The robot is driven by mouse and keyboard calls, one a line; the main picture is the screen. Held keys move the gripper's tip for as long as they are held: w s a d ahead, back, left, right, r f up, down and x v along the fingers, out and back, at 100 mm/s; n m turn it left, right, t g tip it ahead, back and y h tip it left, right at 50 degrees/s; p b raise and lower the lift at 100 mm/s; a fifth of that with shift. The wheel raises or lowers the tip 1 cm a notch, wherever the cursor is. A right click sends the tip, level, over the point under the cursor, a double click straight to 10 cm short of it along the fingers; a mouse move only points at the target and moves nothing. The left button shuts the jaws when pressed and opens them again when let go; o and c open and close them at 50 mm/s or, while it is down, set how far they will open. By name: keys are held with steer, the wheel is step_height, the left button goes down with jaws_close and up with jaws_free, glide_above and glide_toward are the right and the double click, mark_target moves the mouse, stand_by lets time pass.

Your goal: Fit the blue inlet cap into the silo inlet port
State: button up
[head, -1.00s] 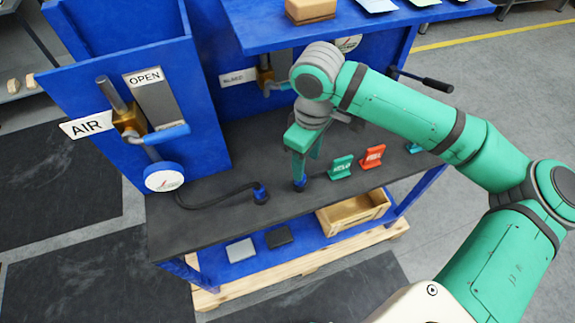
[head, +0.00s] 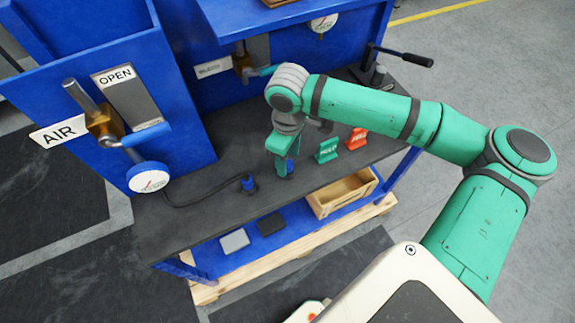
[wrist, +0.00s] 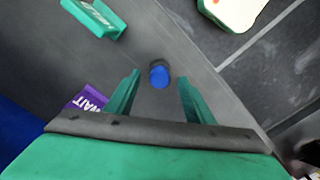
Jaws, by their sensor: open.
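The blue inlet cap (head: 290,167) stands on the dark bench top, partly hidden by my gripper in the head view. In the wrist view the blue cap (wrist: 159,76) is a short blue cylinder with a dark end, between and just ahead of the two green fingertips. My gripper (head: 282,166) points down over it. In the wrist view my gripper (wrist: 160,84) is open, with gaps on both sides of the cap. I cannot make out the silo inlet port in either view.
A green tag (head: 327,150) and a red tag (head: 356,138) stand right of my gripper. A black hose with a blue end (head: 248,183) lies to the left. A purple tag (wrist: 90,100) is beside the left finger. A wooden crate (head: 342,194) sits below.

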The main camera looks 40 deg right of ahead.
steer(key=shift+f, duration=0.8)
steer(key=shift+c, duration=0.2)
steer(key=c, duration=1.1)
steer(key=shift+r, duration=0.1)
